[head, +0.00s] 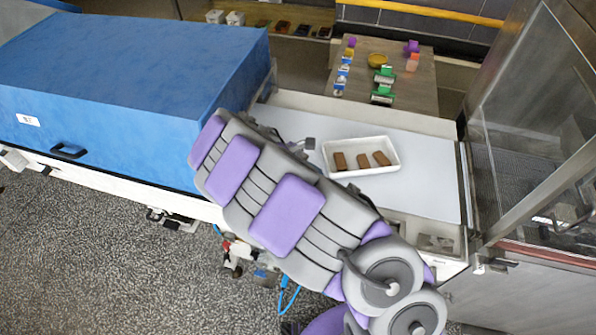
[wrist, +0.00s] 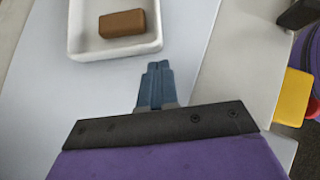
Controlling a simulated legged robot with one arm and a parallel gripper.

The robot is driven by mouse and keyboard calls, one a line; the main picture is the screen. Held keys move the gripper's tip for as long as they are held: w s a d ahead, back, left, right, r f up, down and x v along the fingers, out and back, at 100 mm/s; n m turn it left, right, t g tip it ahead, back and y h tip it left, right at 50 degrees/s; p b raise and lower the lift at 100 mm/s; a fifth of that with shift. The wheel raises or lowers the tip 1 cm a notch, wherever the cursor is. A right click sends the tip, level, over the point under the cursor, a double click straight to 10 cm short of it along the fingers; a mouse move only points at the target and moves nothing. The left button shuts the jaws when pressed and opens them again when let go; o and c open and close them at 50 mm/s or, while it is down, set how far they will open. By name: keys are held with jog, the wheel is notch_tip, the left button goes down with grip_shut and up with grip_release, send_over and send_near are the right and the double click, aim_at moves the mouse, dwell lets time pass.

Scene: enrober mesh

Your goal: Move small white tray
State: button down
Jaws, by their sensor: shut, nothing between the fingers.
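The small white tray (head: 361,172) lies on the pale belt surface in the head view, with three brown bars in it. In the wrist view a corner of the tray (wrist: 115,50) shows at the upper left, with one brown bar (wrist: 122,23) inside. My gripper (wrist: 157,66) is shut and empty, its blue-grey fingertips just below and right of the tray's near edge, apart from it in the picture. I cannot tell its height above the belt. In the head view my arm crosses the middle and hides part of the belt.
The belt (head: 430,185) is clear right of the tray. A blue hooded machine (head: 130,80) stands at the left and a glass-and-steel cabinet (head: 545,110) at the right. A wooden table (head: 405,58) behind holds small coloured objects. A yellow block (wrist: 294,95) shows at the right in the wrist view.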

aim_at(330, 173)
jog(key=shift+w+d, duration=0.1)
jog(key=shift+d, duration=0.65)
jog(key=shift+a, duration=0.15)
jog(key=shift+d+r+p, duration=0.2)
jog(key=shift+d+p, duration=0.4)
jog(key=shift+d, duration=0.1)
jog(key=shift+w+d+f+p, duration=0.1)
jog(key=shift+d+p, duration=0.2)
jog(key=shift+p, duration=0.15)
jog(key=shift+f, duration=0.1)
jog(key=shift+a, duration=0.15)
